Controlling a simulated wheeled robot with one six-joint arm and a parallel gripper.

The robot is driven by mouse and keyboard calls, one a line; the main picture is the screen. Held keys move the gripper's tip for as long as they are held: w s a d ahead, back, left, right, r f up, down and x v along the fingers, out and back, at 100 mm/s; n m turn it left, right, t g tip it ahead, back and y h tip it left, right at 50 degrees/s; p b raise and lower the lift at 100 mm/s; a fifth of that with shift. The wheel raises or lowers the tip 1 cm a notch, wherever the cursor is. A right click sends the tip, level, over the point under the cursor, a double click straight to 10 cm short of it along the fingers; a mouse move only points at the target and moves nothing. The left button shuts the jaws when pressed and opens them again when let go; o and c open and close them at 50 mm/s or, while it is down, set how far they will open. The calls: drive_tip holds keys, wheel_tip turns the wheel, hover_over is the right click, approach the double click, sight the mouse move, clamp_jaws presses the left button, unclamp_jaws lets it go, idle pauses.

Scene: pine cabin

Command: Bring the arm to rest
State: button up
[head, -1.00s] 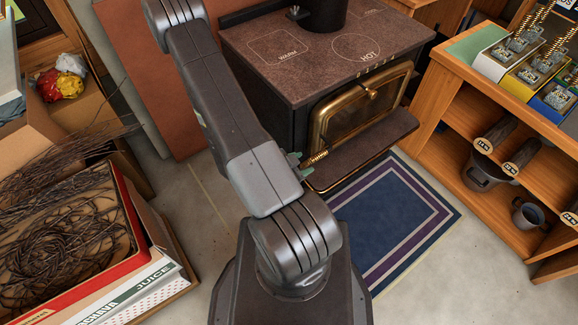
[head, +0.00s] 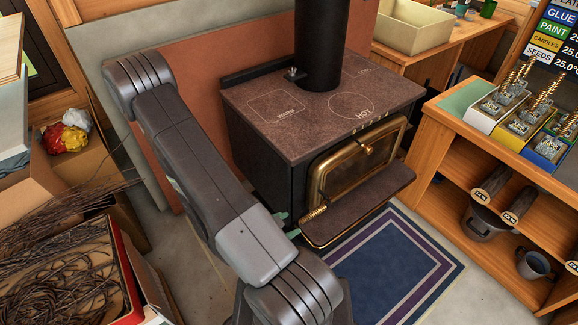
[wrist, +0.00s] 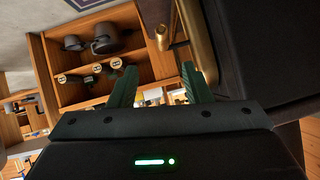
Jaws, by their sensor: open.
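My gripper (wrist: 160,88) shows in the wrist view with its two green fingers apart and nothing between them. In the head view my arm stands in front of the stove, and only small green bits of the gripper show past its edge, near the stove's lower left front. The rest of the gripper is hidden behind the arm there. The black wood stove (head: 300,115), with a brass-framed glass door (head: 358,165), stands just beyond the arm. In the wrist view the stove's dark side and brass edge are close by the right finger.
A wooden shelf unit (head: 440,130) with pots stands at the right. A blue rug (head: 395,265) lies before the stove. At the left are a box of twigs (head: 65,270) and a carton with crumpled paper (head: 65,135). Bare floor shows right of the rug.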

sight(310, 216)
drive_tip(key=b+x, duration=0.1)
drive_tip(key=x, duration=1.3)
drive_tip(key=shift+w+r, duration=0.1)
drive_tip(key=shift+a+r, duration=0.1)
idle(0.3)
